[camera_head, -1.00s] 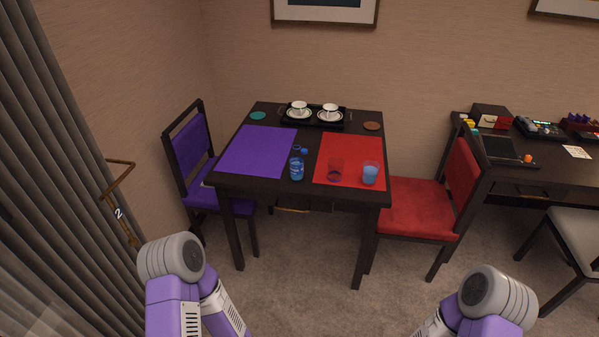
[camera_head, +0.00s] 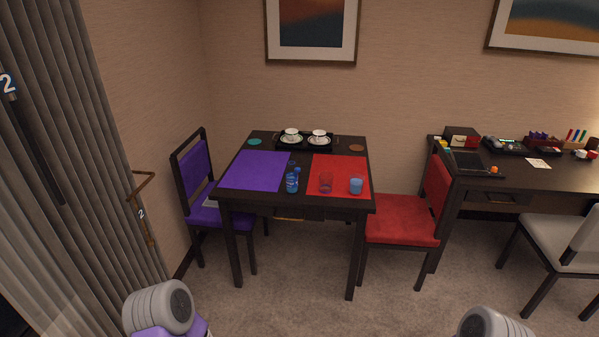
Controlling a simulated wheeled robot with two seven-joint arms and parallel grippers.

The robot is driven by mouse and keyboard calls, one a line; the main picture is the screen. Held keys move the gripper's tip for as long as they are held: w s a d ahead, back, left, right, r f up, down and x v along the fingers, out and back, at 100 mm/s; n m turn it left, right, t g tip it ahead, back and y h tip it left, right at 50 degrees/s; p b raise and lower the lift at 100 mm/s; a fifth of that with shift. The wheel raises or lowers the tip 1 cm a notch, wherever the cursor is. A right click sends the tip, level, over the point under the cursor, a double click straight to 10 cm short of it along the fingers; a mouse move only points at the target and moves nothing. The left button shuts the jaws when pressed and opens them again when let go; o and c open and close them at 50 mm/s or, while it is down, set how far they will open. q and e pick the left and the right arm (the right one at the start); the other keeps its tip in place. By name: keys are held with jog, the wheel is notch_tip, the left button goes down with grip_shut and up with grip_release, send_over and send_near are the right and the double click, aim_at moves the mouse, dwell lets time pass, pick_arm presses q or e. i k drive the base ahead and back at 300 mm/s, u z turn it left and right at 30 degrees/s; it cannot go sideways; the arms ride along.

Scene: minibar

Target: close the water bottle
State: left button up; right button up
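The water bottle (camera_head: 292,182) is blue and stands upright near the front edge of the dark table, between the two placemats. A small blue piece (camera_head: 297,170) shows beside the bottle's neck; it looks like the bottle's cap, but it is too small to be sure. Whether the bottle's mouth is covered is hard to tell. Neither of my grippers is in view; only upper parts of my two arms show at the bottom edge, well short of the table.
The dark table (camera_head: 294,201) holds a purple mat (camera_head: 255,170), a red mat (camera_head: 342,168), a red glass (camera_head: 326,183), a blue glass (camera_head: 356,186) and a black tray with cups. A purple chair (camera_head: 197,172) and a red chair (camera_head: 402,231) flank it. Carpet in front is clear.

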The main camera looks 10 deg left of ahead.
aim_at(291, 174)
jog(key=z, duration=0.2)
jog(key=i, duration=2)
jog(key=u, duration=2.8)
jog(key=k, duration=0.3)
jog(key=z, duration=1.5)
